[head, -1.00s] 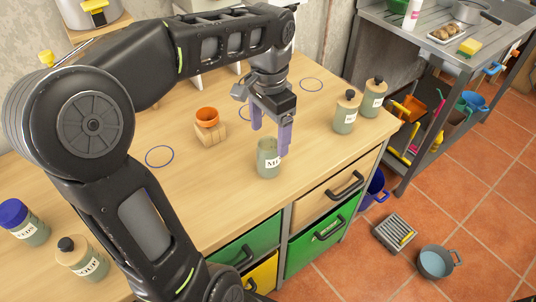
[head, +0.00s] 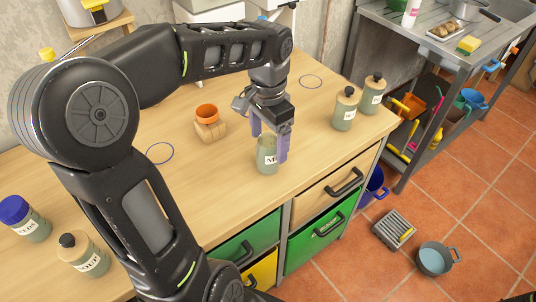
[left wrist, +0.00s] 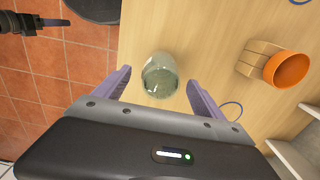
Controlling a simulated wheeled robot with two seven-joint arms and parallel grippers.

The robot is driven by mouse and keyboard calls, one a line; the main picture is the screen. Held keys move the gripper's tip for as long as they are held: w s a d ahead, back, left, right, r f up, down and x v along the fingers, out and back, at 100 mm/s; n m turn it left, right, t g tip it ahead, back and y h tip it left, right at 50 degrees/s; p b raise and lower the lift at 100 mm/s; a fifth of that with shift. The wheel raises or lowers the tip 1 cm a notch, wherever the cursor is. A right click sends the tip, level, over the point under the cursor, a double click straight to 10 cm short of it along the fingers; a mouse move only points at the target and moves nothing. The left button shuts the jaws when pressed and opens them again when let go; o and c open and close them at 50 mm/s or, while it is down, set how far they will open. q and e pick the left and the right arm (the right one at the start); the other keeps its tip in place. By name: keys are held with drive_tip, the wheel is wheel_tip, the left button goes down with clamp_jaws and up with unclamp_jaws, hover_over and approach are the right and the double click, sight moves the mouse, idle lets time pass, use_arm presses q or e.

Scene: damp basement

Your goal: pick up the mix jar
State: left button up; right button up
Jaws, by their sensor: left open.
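The mix jar (head: 267,155) is a greenish glass jar with a white label whose visible letters start with "M". It stands upright near the front edge of the wooden worktop. In the left wrist view the jar (left wrist: 160,75) looks open at the top, with grainy greenish contents. My left gripper (head: 270,150) points down at the jar with its purple fingers low beside it. In the left wrist view the fingers (left wrist: 160,88) are spread wide, one on each side of the jar, with gaps.
An orange-topped wooden holder (head: 208,122) stands left of the jar. Two lidded jars (head: 345,108) (head: 373,95) stand at the right end, and two more (head: 25,220) (head: 83,256) at the front left. Blue circles (head: 160,153) mark the worktop (head: 190,190). Drawers (head: 318,228) are below its edge.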

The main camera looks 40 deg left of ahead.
sight(268, 145)
use_arm(q)
wheel_tip(268, 145, down, 4)
drive_tip(key=shift+f, duration=0.2)
idle(0.5)
clamp_jaws()
idle(0.8)
drive_tip(key=shift+a+r, duration=0.1)
drive_tip(key=shift+r, duration=0.05)
wheel_tip(268, 145, up, 10)
drive_tip(key=shift+f, duration=0.1)
idle(0.7)
